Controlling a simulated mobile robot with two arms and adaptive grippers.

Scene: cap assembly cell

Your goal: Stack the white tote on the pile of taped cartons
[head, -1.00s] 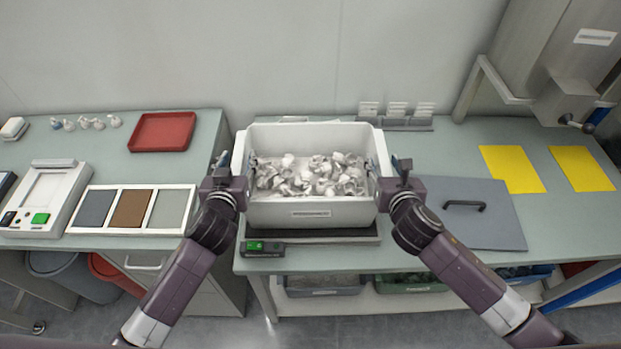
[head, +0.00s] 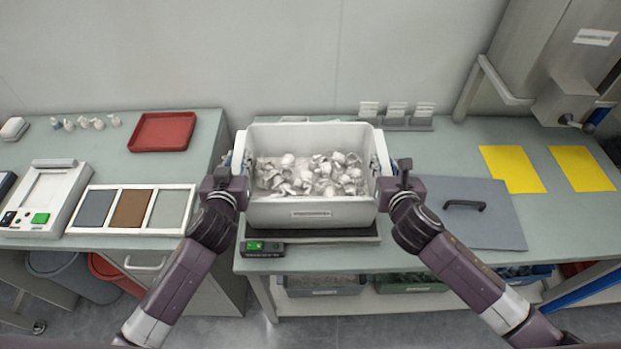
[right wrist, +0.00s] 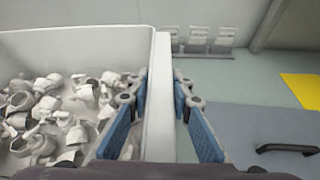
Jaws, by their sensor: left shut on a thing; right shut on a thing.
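The white tote (head: 310,213) is full of white caps and sits on or just above the dark scale platform (head: 320,236); I cannot tell whether they touch. My left gripper (head: 235,168) is shut on the tote's left wall. My right gripper (head: 382,168) is shut on its right wall. In the right wrist view, the blue finger pads of the right gripper (right wrist: 160,110) stand on both sides of the tote's wall (right wrist: 160,95). The pile of taped cartons is not in view.
A grey lid with a black handle (head: 475,225) lies right of the tote, with yellow sheets (head: 513,169) behind it. Small card stands (head: 397,118) are at the back. A red tray (head: 162,132) and a three-part sample tray (head: 132,208) are on the left bench.

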